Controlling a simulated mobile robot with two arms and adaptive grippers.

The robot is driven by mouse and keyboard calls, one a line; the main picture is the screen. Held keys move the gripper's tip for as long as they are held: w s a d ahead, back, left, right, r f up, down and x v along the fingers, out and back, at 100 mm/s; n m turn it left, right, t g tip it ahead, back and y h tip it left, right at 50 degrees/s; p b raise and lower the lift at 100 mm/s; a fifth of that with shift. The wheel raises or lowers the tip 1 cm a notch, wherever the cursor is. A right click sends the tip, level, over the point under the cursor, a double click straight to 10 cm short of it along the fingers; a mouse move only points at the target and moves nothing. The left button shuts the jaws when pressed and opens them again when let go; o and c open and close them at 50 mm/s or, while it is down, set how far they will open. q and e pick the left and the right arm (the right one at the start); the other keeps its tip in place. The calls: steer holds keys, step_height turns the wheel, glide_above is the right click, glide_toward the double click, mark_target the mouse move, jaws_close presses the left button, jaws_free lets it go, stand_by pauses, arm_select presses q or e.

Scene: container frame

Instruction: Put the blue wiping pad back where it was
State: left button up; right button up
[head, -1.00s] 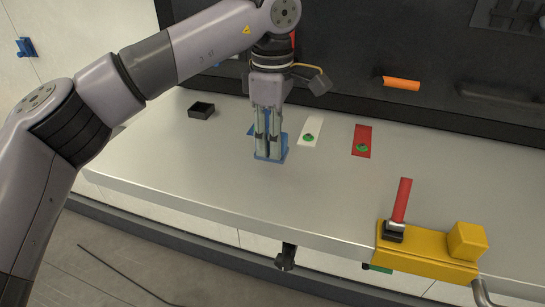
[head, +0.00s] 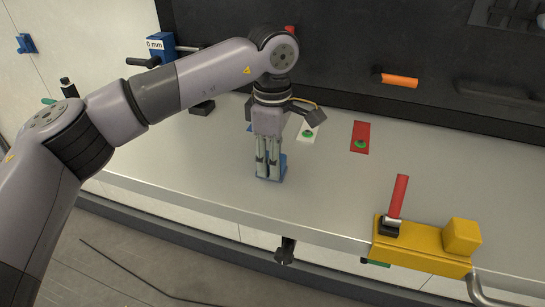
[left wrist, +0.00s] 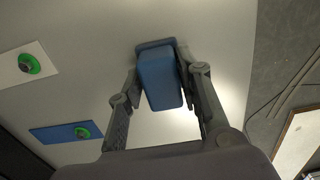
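I cannot tell whether the base touches the table. A blue plate with a green knob (left wrist: 56,133) lies on the table in the left wrist view; the gripper mostly hides it in the head view. My right gripper is not in view.
A white plate (head: 309,133) and a red plate (head: 361,132), each with a green knob, lie behind and right of my gripper. A yellow fixture (head: 425,247) with a red handle stands at the front right edge. The table's middle front is clear.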

arm_select(q)
steer(key=o, duration=0.3)
steer(key=shift+r, duration=0.15)
step_height(320, 180, up, 12)
steer(key=b, duration=0.2)
stand_by(0.3)
stand_by(0.4)
